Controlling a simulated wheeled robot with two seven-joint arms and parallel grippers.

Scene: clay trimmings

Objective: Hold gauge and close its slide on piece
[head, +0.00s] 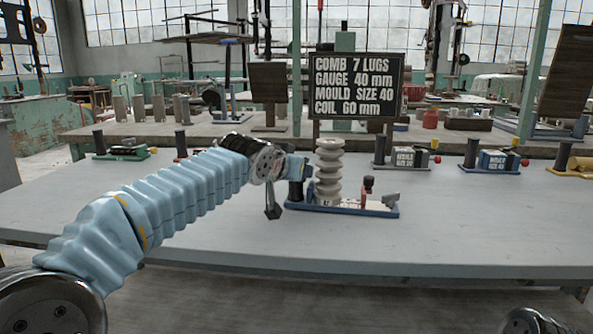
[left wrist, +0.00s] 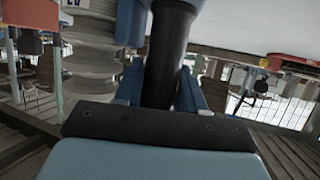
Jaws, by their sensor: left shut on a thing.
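The gauge (head: 345,208) lies on the table, a long blue base with a pale scale. A grey-white ribbed piece (head: 329,170) stands upright on it, towards its left end. The slide (head: 367,190), with a dark red knob, is to the right of the piece, with a gap between them. My left gripper (head: 299,170) is at the gauge's left end, shut on its black post. The left wrist view shows the black post (left wrist: 170,55) between my blue fingers (left wrist: 160,90), with the ribbed piece (left wrist: 90,68) beside it. My right gripper is out of view.
A dark sign (head: 358,84) stands behind the gauge, reading among other lines "GAUGE 40 mm". Other gauges stand along the table's back edge, a grey one (head: 405,158) and a blue one (head: 495,160) on the right. The table's front (head: 400,245) is clear.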

